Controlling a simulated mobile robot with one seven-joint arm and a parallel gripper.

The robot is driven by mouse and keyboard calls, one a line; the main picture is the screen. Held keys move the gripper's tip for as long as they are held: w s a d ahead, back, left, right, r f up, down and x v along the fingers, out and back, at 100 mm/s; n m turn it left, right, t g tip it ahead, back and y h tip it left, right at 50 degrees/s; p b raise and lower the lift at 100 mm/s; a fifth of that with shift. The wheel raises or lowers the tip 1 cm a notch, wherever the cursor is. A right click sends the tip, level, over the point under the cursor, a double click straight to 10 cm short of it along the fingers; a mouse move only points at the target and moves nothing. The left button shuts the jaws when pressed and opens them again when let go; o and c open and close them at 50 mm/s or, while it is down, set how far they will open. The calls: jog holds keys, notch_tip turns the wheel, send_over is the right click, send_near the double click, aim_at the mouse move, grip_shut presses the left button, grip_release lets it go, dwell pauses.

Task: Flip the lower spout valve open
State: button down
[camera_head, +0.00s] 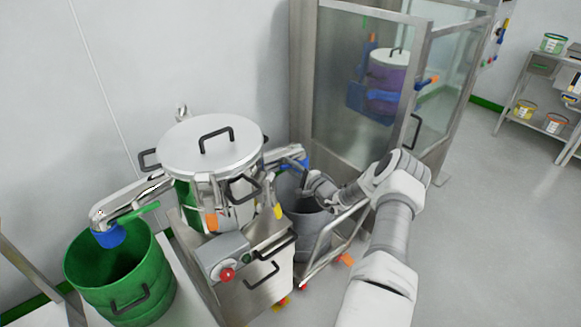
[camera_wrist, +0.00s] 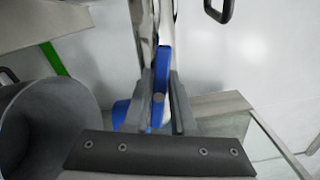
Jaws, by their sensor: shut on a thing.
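A steel granulator with a round lid (camera_head: 208,146) stands in the middle of the head view. A spout (camera_head: 278,154) with a blue end leaves its right side above a grey bin (camera_head: 307,224). In the wrist view, the blue valve lever (camera_wrist: 161,66) lies lengthwise between the two grey fingers of my gripper (camera_wrist: 162,88), which is shut on it. A blue spout part (camera_wrist: 120,113) shows beside the left finger. In the head view, my gripper (camera_head: 306,180) is small and partly hidden by my wrist at this spout.
A left spout (camera_head: 130,200) with a green lever (camera_head: 139,212) ends above a green bin (camera_head: 117,290). A control box with a red button (camera_head: 227,274) is on the machine's front. A glass-walled booth (camera_head: 357,90) stands behind. Open floor lies at right.

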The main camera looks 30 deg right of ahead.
jog(key=shift+f+n+b, duration=0.15)
jog(key=shift+n+b, duration=0.25)
jog(key=shift+n, duration=1.1)
jog(key=c, duration=0.8)
grip_release()
jog(key=shift+o, duration=0.2)
jog(key=shift+s, duration=0.15)
jog(key=s+d+p, duration=0.1)
jog(key=s+d, duration=0.1)
jog(key=s, duration=1.5)
jog(key=shift+d, duration=0.2)
